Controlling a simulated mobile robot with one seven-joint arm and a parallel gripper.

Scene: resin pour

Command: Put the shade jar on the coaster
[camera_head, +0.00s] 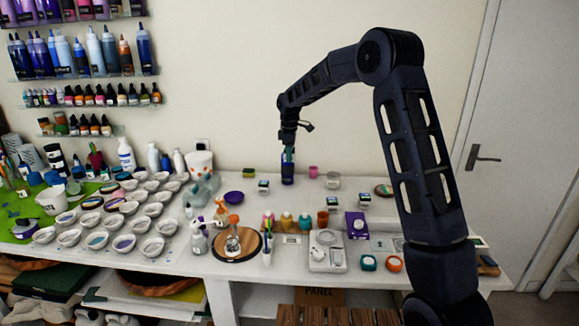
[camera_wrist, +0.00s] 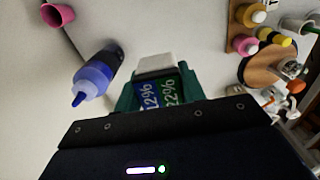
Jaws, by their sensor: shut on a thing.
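My gripper (camera_head: 288,152) is over the back of the table. In the wrist view its teal fingers (camera_wrist: 158,98) are shut on a small jar with a white lid (camera_wrist: 155,64) and a blue-and-green label marked with percentages. I cannot make out this held jar clearly in the head view. A small dark round disc (camera_head: 383,190) lies at the back right and may be the coaster; flat pale squares (camera_head: 380,244) lie nearer the front. I cannot tell for sure which is the coaster. It is not recognisable in the wrist view.
A blue bottle (camera_wrist: 97,73) is close beside the held jar; it also shows under the gripper in the head view (camera_head: 288,171). A pink cup (camera_head: 313,171) is nearby. Similar small jars (camera_head: 263,187) (camera_head: 365,200) stand around. Cups and bottles crowd the left.

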